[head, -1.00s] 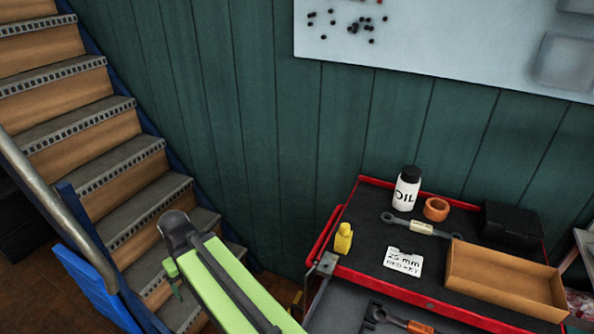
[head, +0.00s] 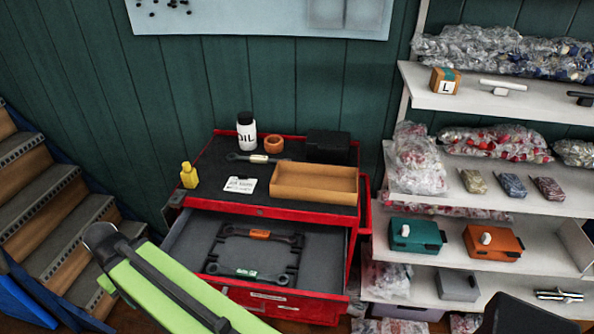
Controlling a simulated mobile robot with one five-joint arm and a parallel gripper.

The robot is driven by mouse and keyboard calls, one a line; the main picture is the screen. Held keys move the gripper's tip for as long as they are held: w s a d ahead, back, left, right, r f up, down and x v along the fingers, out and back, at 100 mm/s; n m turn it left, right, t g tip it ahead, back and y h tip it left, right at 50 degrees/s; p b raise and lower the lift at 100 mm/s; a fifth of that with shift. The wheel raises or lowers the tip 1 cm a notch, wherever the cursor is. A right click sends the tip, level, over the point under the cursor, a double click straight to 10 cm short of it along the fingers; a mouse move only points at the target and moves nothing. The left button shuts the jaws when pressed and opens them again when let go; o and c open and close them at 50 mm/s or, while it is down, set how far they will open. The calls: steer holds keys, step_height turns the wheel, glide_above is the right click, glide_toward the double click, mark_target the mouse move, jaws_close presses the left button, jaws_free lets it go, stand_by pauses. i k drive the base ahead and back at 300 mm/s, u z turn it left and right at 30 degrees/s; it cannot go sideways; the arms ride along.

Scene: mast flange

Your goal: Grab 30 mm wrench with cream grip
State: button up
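A wrench with a cream grip (head: 259,159) lies on the dark top of the red tool cabinet (head: 290,211), behind the cardboard tray and in front of the oil bottle. Its size marking is too small to read. Two other wrenches lie in the open drawer (head: 190,245): one with an orange grip (head: 259,234) and one with a green grip (head: 246,273). My green arm shows at the lower left, well apart from the cream-grip wrench.
On the cabinet top stand a yellow bottle (head: 189,177), white oil bottle (head: 246,134), orange ring (head: 273,144), black box (head: 328,146), white card (head: 240,185) and open cardboard tray (head: 315,184). Stairs (head: 45,200) rise left. Shelves (head: 500,186) with bagged parts stand right.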

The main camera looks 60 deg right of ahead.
mark_target(254, 158)
steer(key=u, duration=0.05)
steer(key=k, duration=0.4)
steer(key=z, duration=4)
steer(key=k, duration=2.1)
steer(key=u, duration=1.65)
steer(key=i, duration=1.05)
steer(key=u, duration=0.05)
